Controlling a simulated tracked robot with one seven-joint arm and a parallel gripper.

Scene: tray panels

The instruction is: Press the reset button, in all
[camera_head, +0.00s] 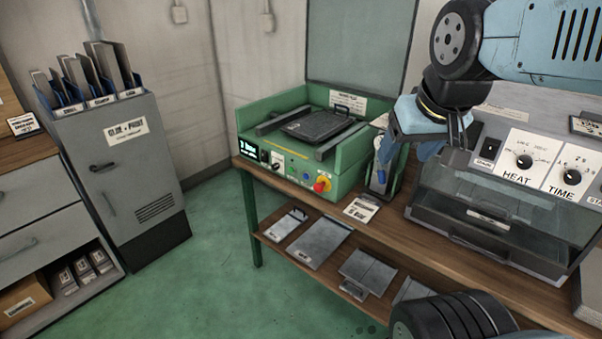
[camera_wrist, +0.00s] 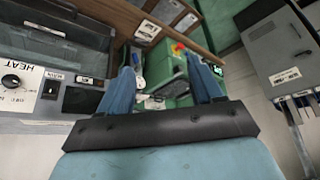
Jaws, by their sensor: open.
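A green machine (camera_head: 335,160) stands on the wooden bench. Its sloped front panel carries a small lit display (camera_head: 247,148), a red knob on a yellow base (camera_head: 322,184), a small blue button (camera_head: 306,177) and other small controls. The labels are too small to read, so I cannot tell which control is the reset button. In the wrist view the green machine (camera_wrist: 158,62) shows partly between and beyond my fingers. My gripper (camera_head: 408,152) is open and empty, above the bench to the right of the green machine. Its two blue fingers stand apart in the wrist view (camera_wrist: 160,66).
A grey machine with HEAT and TIME dials (camera_head: 548,165) stands close on the right. A green stand with a blue-handled tool (camera_head: 382,172) is between the machines. Flat panels (camera_head: 320,243) lie on the lower shelf. A grey cabinet (camera_head: 125,165) stands left; the floor between is clear.

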